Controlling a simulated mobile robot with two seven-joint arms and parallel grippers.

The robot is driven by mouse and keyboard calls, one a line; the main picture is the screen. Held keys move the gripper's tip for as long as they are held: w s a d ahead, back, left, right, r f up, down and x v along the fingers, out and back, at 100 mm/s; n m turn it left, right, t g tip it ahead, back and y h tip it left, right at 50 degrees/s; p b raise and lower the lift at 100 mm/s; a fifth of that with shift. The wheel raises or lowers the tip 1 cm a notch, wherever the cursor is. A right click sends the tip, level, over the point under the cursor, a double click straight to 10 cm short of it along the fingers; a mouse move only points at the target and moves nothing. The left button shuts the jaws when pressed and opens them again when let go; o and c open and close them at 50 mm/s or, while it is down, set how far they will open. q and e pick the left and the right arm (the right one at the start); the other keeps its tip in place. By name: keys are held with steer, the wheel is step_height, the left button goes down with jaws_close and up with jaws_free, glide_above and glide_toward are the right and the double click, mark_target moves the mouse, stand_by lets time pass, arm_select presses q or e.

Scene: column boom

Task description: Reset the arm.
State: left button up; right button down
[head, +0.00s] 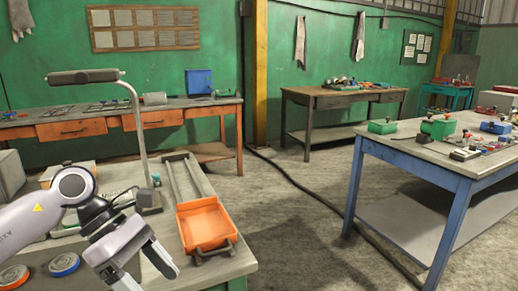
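A grey column (138,125) rises from the near table at the left, on a small dark base (148,200). At its top it bends into a thin boom, which carries a long dark head (85,76) pointing left. My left gripper (146,268) hangs low in front of the column base, over the near table. Its two fingers are spread, and I see nothing between them. It looks apart from the column. My arm hides part of the table behind it. My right gripper is not in view.
An orange tray (204,226) sits on rails right of the column. Orange and blue round items (64,264) lie at lower left. A blue-legged table (432,160) with green boxes stands right. A cable crosses the open floor.

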arm_select(q)
steer(key=s+d+r+n+t+h+p, duration=0.2)
steer(key=d+r+n+t+h+p, duration=0.15)
steer(key=d+n+h, duration=0.95)
steer(key=w+a+f+n+t+y+p, duration=0.1)
steer(key=a+f+n+t+y, duration=0.5)
steer(key=n, duration=0.9)
steer(key=a+f+n+t+y+p, duration=0.1)
steer(key=a+f+n+t+y, duration=0.2)
steer(key=f+n+t+y, duration=0.95)
steer(key=s+a+f+n+g+p, duration=0.1)
steer(key=s+a+f+n+g, duration=0.3)
steer(key=s+f+n+g, duration=0.5)
steer(key=s+n, duration=0.2)
steer(key=n, duration=0.1)
steer(key=shift+s+a+g, duration=0.3)
steer(key=shift+a, duration=0.05)
